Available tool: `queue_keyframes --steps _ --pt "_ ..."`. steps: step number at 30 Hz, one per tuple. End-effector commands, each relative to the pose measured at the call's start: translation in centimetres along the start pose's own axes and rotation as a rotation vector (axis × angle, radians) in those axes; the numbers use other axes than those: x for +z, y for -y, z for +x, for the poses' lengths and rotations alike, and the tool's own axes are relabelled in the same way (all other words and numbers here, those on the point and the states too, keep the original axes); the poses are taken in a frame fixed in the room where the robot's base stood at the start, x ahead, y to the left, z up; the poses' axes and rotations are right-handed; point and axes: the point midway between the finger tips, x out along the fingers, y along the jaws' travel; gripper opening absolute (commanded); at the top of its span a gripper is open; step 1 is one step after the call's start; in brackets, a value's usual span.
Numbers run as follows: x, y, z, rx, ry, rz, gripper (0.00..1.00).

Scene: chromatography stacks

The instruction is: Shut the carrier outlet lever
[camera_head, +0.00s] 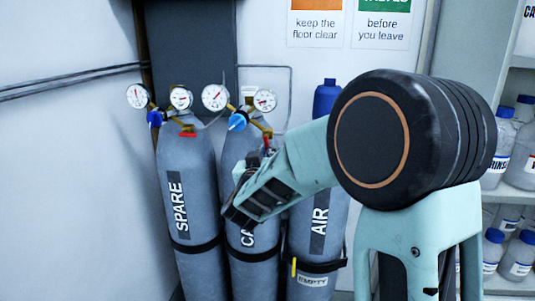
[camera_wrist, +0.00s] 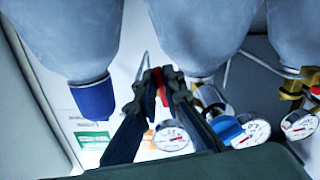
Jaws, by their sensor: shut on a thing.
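The carrier cylinder (camera_head: 230,152) is the middle grey cylinder, its label partly covered by my arm. Its red outlet lever (camera_head: 266,141) shows as a small upright bit of red beside the regulator. In the wrist view, where the scene appears upside down, the red lever (camera_wrist: 160,86) sits between the tips of my gripper (camera_wrist: 157,80). The dark fingers are shut on it, just beside the neck of the carrier cylinder (camera_wrist: 195,35). In the head view my own arm hides most of the gripper. The carrier's blue knob (camera_head: 237,121) and gauges (camera_head: 215,97) are close by.
The SPARE cylinder (camera_head: 185,160) stands left with its own red lever (camera_head: 187,135) and gauges. The AIR cylinder (camera_head: 335,215), blue-capped and tagged EMPTY, stands right. A shelf of bottles (camera_head: 520,195) is at the far right. Bare wall lies to the left.

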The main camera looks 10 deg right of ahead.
Motion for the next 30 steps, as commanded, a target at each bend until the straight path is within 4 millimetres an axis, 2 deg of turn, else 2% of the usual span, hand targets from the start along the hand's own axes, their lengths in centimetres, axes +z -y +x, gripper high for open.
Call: queue_keyframes --steps 2,9,20,21,25,30 --pt "0.46 0.30 -0.02 0.001 -0.004 0.053 0.00" --pt "0.21 0.65 -0.01 0.000 -0.002 0.193 0.00" --pt "-0.04 0.64 -0.01 0.000 0.000 0.215 0.00" --pt "-0.04 0.65 -0.01 0.000 0.000 0.215 0.10" --pt "-0.04 0.64 0.00 0.000 -0.001 0.214 0.25" --pt "-0.04 0.63 0.00 0.001 -0.001 0.213 0.26"
